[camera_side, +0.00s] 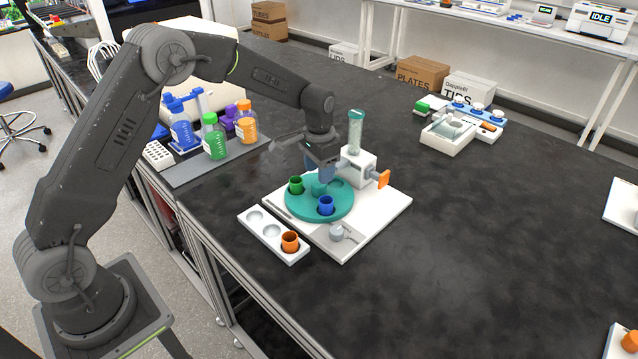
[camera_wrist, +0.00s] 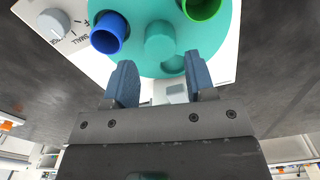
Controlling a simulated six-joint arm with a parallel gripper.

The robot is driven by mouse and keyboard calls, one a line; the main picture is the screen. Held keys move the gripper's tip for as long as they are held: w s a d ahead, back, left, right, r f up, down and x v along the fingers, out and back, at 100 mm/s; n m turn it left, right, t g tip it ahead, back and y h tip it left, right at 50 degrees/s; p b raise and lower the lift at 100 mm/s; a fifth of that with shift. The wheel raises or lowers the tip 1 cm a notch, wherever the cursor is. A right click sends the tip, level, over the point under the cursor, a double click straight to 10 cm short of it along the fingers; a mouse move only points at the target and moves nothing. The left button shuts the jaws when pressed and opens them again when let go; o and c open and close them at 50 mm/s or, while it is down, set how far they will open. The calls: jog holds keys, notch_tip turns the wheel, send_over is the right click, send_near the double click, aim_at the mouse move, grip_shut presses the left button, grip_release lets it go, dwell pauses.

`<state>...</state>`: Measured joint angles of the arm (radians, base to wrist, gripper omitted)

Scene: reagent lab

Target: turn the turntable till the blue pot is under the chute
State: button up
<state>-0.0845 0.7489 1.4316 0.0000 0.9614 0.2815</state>
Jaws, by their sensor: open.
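The teal turntable (camera_side: 322,207) lies on a white base board (camera_side: 383,214). The blue pot (camera_side: 326,205) stands in it on the front side, and a green pot (camera_side: 296,184) stands at its left. The dispenser (camera_side: 357,165), with a clear tube and an orange handle, stands behind the turntable; its chute is hidden by my gripper in the side view. My gripper (camera_wrist: 160,80) is open and empty, with its fingers over the turntable near the central knob (camera_wrist: 160,40). The blue pot (camera_wrist: 108,34) and green pot (camera_wrist: 202,6) lie beyond the fingertips in the wrist view.
A white rack (camera_side: 258,229) with an orange pot (camera_side: 290,241) sits in front of the board. A grey dial (camera_side: 338,233) is on the board's front part. Several capped bottles (camera_side: 214,138) stand on a grey mat at the left. The bench to the right is largely clear.

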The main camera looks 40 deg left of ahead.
aim_at(319, 191)
jog(key=shift+f, duration=2.3)
grip_shut()
